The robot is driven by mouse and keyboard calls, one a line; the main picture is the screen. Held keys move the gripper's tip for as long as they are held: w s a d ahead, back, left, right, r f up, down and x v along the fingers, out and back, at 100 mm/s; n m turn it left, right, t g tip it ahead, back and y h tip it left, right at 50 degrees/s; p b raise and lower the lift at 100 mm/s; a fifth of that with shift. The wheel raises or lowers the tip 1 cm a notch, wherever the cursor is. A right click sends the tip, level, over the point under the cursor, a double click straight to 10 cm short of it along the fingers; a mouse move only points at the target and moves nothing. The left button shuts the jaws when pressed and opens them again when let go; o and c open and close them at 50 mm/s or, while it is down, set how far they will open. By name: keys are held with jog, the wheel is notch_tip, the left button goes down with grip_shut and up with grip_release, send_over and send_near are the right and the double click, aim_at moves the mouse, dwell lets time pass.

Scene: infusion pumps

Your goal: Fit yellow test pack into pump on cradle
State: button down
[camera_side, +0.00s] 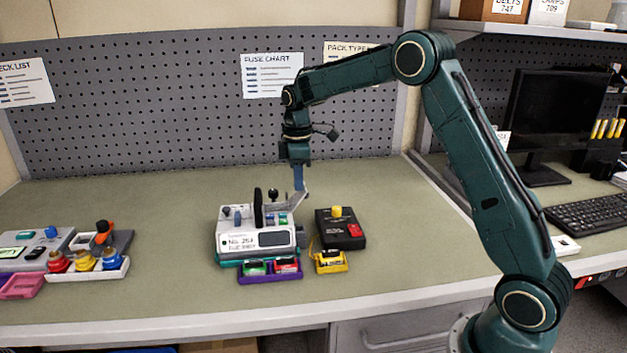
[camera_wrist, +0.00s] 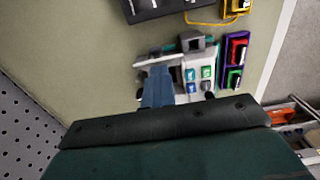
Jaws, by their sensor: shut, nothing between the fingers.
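The white and grey pump (camera_side: 238,240) sits on a teal cradle (camera_side: 228,263) mid-bench, with buttons on top and a black upright part (camera_side: 258,207). A pale grey arm or flap (camera_side: 290,204) sticks up at its right rear. The pump also shows in the wrist view (camera_wrist: 208,72). The yellow test pack (camera_side: 330,262) lies in front of a black tester box, right of the pump; it is partly cut off in the wrist view (camera_wrist: 235,8). My gripper (camera_side: 299,189) is shut and empty, its blue fingers at the flap (camera_wrist: 157,61); contact is unclear.
A purple tray (camera_side: 270,277) with a green and a red pack stands before the pump. The black tester box (camera_side: 352,240) carries a yellow knob and a red button. A white tray (camera_side: 90,273) with coloured parts is at left. The bench between is clear.

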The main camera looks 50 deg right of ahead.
jog(key=shift+s+d, duration=0.15)
jog(key=shift+r, duration=0.1)
jog(key=shift+w+a+r, duration=0.15)
jog(key=shift+r, duration=0.8)
jog(key=shift+w+a+r, duration=0.15)
jog(key=shift+r, duration=0.85)
jog(key=shift+w+a+r, duration=0.15)
jog(key=shift+r, duration=0.8)
